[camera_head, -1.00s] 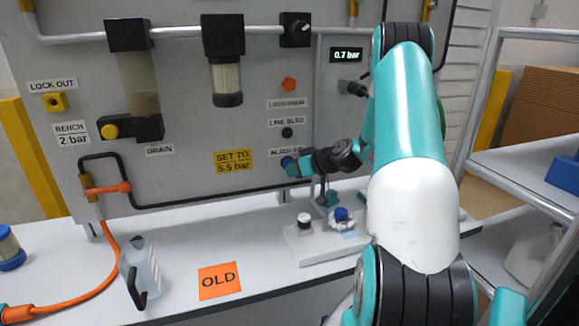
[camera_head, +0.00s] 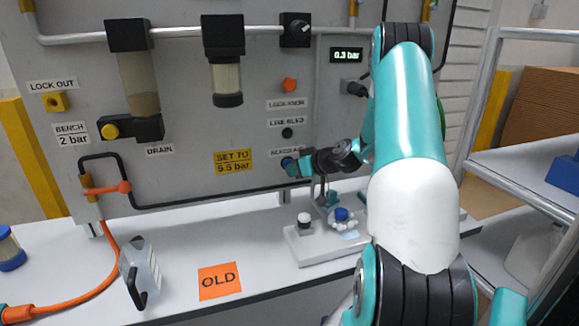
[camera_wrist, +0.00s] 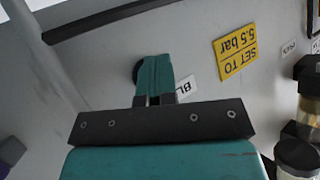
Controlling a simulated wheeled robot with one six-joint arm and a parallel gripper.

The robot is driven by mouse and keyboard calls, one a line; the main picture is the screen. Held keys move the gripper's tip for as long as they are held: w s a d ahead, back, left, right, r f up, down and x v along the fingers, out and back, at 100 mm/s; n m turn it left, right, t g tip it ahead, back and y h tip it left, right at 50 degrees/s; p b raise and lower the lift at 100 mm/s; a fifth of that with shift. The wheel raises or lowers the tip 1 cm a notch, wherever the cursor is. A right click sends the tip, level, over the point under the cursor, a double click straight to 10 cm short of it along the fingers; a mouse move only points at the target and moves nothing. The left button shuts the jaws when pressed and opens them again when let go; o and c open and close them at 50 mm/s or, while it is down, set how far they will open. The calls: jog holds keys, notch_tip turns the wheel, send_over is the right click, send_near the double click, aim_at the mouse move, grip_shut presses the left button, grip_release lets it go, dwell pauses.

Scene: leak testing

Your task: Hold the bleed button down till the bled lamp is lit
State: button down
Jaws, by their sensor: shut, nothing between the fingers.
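The bled lamp (camera_head: 287,133), under the "LINE BLED" label, looks dark. The pressure display (camera_head: 346,55) reads 0.3 bar.
An orange lamp (camera_head: 289,85) sits above the bled lamp. A yellow "SET TO 5.5 bar" label (camera_head: 234,161) is left of the button. Below, a pale fixture (camera_head: 320,243) stands on the bench beside an orange "OLD" mat (camera_head: 220,281).

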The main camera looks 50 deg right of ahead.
jog(key=shift+s, duration=0.1)
dwell(0.3)
jog(key=shift+s+a+b, duration=0.45)
jog(key=shift+s+a, duration=0.05)
jog(key=shift+s, duration=0.2)
jog(key=s+a, duration=0.1)
jog(key=s+b, duration=0.1)
jog(key=s+a+b, duration=0.1)
jog(key=s, duration=0.1)
jog(key=shift+s+a, duration=0.1)
jog(key=shift+a, duration=0.2)
dwell(0.4)
